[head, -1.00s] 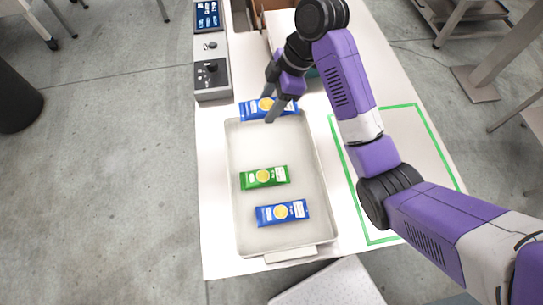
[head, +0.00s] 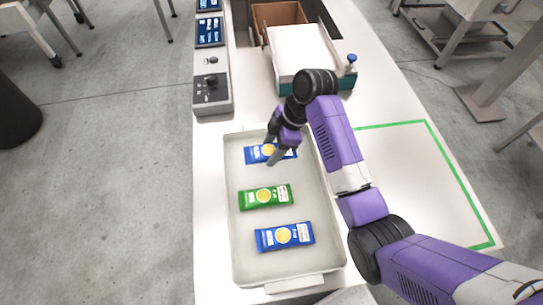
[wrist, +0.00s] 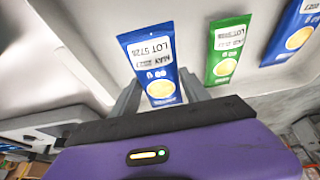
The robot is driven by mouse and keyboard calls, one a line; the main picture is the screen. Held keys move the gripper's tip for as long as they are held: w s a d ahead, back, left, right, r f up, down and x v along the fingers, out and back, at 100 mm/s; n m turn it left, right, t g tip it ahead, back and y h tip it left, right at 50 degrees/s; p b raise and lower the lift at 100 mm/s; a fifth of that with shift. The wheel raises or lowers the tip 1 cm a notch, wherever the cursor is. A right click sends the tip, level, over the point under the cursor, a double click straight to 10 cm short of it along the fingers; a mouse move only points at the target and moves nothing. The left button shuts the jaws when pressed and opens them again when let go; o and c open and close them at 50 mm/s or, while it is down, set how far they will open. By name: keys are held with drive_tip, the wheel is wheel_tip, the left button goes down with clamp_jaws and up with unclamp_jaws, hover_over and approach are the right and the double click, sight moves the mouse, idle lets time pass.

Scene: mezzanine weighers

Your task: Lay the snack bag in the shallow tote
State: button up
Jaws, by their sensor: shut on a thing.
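My gripper (head: 280,156) is shut on a blue snack bag (head: 258,154) with a yellow round mark, at the far end of the shallow tote (head: 237,262). In the wrist view the held bag (wrist: 155,65) sits between the two fingers. The bag appears within the tote's rim; I cannot tell whether it touches the floor. A green snack bag (head: 265,196) lies in the tote's middle, and another blue bag (head: 285,236) lies nearer its front end. Part of the held bag is hidden behind the fingers.
A grey control box (head: 212,92) with a display (head: 209,32) stands at the left edge. A box with a white top (head: 305,52) and a brown open box (head: 277,16) stand behind the tote. A green-outlined area (head: 425,175) on the right is clear.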

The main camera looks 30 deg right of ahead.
drive_tip(key=shift+f, duration=2.2)
drive_tip(key=shift+f, duration=0.15)
drive_tip(key=o, duration=1.5)
drive_tip(key=v, duration=1.1)
drive_tip(key=shift+s+d+r+p, duration=0.1)
drive_tip(key=shift+d+r+p, duration=0.15)
drive_tip(key=shift+r+p, duration=0.35)
